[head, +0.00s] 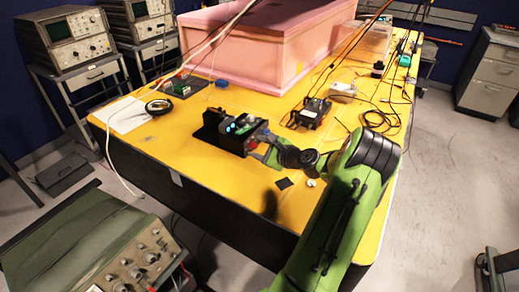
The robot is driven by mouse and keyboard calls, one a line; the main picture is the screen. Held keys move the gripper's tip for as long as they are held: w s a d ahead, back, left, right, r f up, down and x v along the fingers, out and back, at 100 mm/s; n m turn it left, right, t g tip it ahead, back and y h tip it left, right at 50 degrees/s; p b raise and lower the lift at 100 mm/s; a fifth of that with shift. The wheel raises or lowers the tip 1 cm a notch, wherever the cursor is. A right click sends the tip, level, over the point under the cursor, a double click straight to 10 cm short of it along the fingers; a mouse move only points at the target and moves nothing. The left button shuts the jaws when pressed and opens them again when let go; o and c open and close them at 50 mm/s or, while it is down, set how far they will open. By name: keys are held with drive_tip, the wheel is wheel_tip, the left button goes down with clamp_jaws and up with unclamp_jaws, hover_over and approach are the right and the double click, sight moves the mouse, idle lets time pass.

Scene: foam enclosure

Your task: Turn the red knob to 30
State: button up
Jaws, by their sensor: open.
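A small black device box (212,130) with a lit bluish display stands on the yellow table (180,150), near its front edge. A small patch of red, which looks like the red knob (251,144), shows at the right end of the box. My gripper (259,147) is at that end of the box, with its open fingers close to the red patch. I cannot tell whether the fingers are around the knob or touching it. The knob's pointer and scale are too small to read and partly hidden by my gripper.
A pink foam enclosure (262,45) fills the back of the table. A black device with cables (310,112) stands behind my arm. A black ring-shaped object (159,107) lies on white paper at the left. Loose cables cover the right side. Bare tabletop lies left of the box.

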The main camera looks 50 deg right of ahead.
drive_tip(key=shift+c, duration=0.5)
clamp_jaws()
drive_tip(key=shift+r+p, duration=0.2)
drive_tip(key=shift+p, duration=0.6)
